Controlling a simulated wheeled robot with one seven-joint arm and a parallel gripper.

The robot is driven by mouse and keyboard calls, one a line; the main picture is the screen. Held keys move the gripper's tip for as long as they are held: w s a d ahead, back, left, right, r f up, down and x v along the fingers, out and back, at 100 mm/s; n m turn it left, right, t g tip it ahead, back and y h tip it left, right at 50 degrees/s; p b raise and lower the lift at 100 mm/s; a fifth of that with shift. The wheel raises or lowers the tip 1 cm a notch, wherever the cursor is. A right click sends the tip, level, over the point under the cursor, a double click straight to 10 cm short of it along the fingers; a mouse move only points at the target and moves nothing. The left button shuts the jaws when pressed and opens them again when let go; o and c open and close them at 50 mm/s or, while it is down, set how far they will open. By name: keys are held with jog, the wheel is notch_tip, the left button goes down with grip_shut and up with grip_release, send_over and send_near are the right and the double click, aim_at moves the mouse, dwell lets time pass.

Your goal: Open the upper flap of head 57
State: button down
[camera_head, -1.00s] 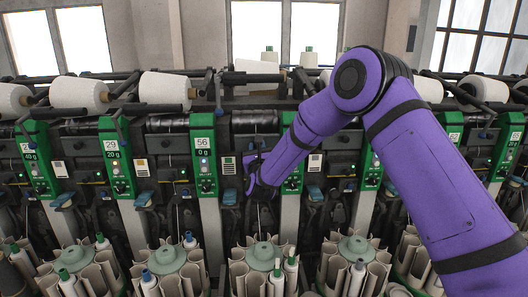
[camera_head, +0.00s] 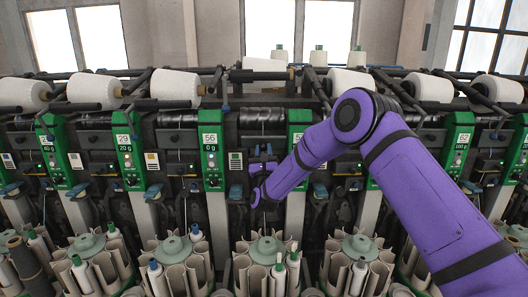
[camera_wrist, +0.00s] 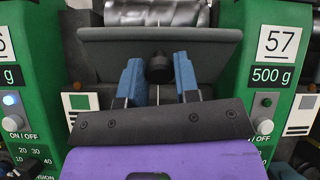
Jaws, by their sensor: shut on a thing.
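The upper flap of head 57 is a wide grey panel (camera_wrist: 205,45) in the wrist view, just left of the green panel (camera_wrist: 268,60) marked 57. A dark round knob (camera_wrist: 158,68) stands out from the flap's middle. My gripper (camera_wrist: 158,78) has its two blue fingers on either side of the knob and is shut on it. In the head view my gripper (camera_head: 263,157) is between the 56 panel (camera_head: 211,155) and the 57 panel, which my arm partly hides. The flap is small and hard to make out there.
A shiny dark roller (camera_wrist: 155,13) lies above the flap. White yarn cones (camera_head: 175,87) rest along the top of the machine. Bobbin magazines (camera_head: 265,262) stand below the heads. Green panels flank my gripper closely on both sides.

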jog(key=c, duration=0.8)
grip_release()
jog(key=shift+c, duration=0.2)
jog(key=v, duration=1)
jog(key=shift+s+f, duration=0.2)
jog(key=shift+s, duration=0.15)
